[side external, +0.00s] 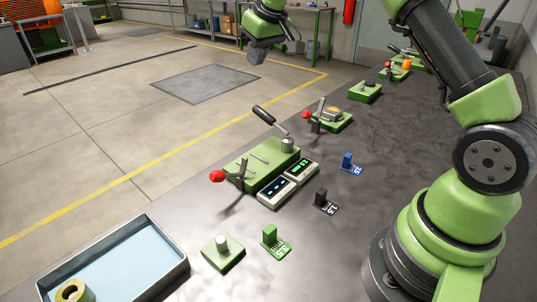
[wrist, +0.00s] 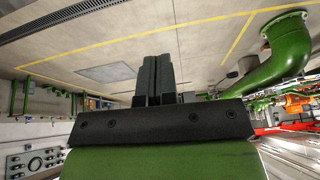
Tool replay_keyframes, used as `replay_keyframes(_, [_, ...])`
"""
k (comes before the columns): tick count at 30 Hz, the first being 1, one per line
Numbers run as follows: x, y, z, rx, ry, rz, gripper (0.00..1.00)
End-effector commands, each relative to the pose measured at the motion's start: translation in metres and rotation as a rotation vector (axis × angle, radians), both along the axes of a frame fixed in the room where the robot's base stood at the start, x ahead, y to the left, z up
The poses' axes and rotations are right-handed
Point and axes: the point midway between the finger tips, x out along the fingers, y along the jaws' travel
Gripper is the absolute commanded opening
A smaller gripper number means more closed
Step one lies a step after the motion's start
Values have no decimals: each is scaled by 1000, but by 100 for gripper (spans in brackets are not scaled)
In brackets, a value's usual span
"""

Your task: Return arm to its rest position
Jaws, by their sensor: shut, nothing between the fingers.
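My gripper (side external: 255,56) hangs at the top of the side external view, raised clear of the bench and past its far-left edge in the picture. In the wrist view my gripper (wrist: 155,72) shows its two dark fingers pressed side by side. It is shut with nothing between the fingers and touches nothing. My green and black arm links rise at the right of the side external view. The middle of the arm is out of frame at the top.
The dark bench (side external: 345,230) holds a green fixture (side external: 262,165) with levers, two small displays (side external: 286,188), small blue, black and green labelled blocks, and a blue-lined tray (side external: 125,262) holding a ring (side external: 74,291). More green fixtures stand farther back. Air around my gripper looks clear.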

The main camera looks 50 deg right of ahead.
Motion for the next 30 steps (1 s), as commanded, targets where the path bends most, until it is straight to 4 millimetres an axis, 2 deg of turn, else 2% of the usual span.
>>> replay_keyframes(1, [-12, 12, 22, 11, -20, -9, 0])
replay_keyframes(6, [-64, 50, 74, 64, -64, -59, 0])
replay_keyframes(9, [-101, 70, 95, 96, -88, -89, 0])
replay_keyframes(13, [-153, 93, 110, 146, -117, -126, 0])
replay_keyframes(17, [-208, 111, 110, 197, -143, -163, 0])
replay_keyframes(21, [-260, 124, 98, 251, -165, -198, 0])
replay_keyframes(25, [-292, 130, 82, 290, -176, -223, 0])
replay_keyframes(30, [-310, 133, 71, 312, -183, -239, 0])
